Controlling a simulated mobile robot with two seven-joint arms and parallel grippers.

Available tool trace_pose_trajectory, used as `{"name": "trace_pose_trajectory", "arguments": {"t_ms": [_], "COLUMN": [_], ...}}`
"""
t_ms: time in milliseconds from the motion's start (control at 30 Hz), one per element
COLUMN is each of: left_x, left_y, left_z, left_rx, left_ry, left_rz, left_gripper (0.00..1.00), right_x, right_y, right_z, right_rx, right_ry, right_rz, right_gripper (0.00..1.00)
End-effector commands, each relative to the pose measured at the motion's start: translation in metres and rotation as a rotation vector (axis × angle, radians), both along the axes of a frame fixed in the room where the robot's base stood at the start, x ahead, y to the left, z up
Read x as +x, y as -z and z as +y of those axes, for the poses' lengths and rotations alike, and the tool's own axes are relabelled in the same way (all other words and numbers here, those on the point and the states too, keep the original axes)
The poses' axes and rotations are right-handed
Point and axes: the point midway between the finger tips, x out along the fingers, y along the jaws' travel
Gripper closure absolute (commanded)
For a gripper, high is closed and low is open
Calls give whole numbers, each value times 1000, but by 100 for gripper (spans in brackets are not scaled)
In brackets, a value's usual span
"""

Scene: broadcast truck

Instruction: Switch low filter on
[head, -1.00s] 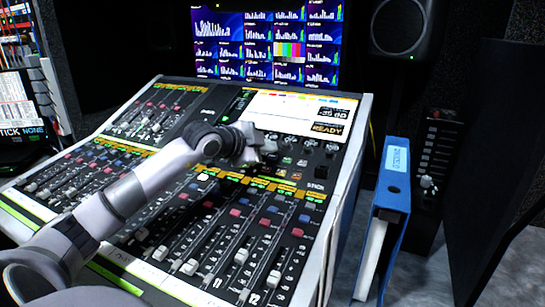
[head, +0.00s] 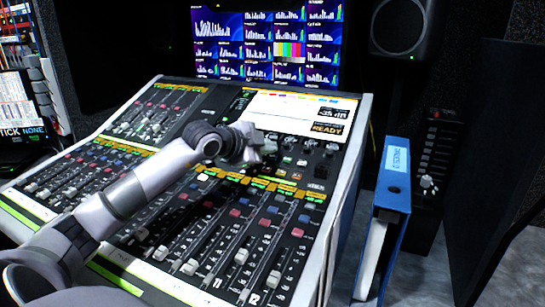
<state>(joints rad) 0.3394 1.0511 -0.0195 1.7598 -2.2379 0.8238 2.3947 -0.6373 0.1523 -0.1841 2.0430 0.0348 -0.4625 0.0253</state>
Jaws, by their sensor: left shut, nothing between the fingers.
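The mixing console (head: 345,170) fills the middle of the head view, with fader strips in front and a small lit screen (head: 300,110) at its upper right. My left gripper (head: 266,152) is shut and empty. It is over the knob and button area just below the screen, among small knobs and coloured buttons (head: 302,162). Whether its tips touch the panel I cannot tell. The gripper and wrist hide part of this area. The low filter switch cannot be made out by its label. My right gripper is not in view.
A blue binder (head: 397,190) stands right of the console. A black fader unit (head: 434,160) and a speaker (head: 401,25) are beyond it. A monitor wall (head: 265,45) stands behind the console. Racks and a laptop (head: 20,105) are at the left.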

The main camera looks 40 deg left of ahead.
Motion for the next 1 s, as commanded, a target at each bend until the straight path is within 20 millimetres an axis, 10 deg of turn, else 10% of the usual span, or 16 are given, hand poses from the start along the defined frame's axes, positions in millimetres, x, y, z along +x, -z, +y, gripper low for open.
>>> {"name": "trace_pose_trajectory", "arguments": {"t_ms": [1000], "left_x": [4], "left_y": [9], "left_z": [1], "left_rx": [0], "left_ry": [0], "left_rz": [0], "left_gripper": [100], "right_x": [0], "right_y": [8], "right_z": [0], "right_rx": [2], "right_ry": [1], "right_rz": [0], "right_gripper": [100]}}
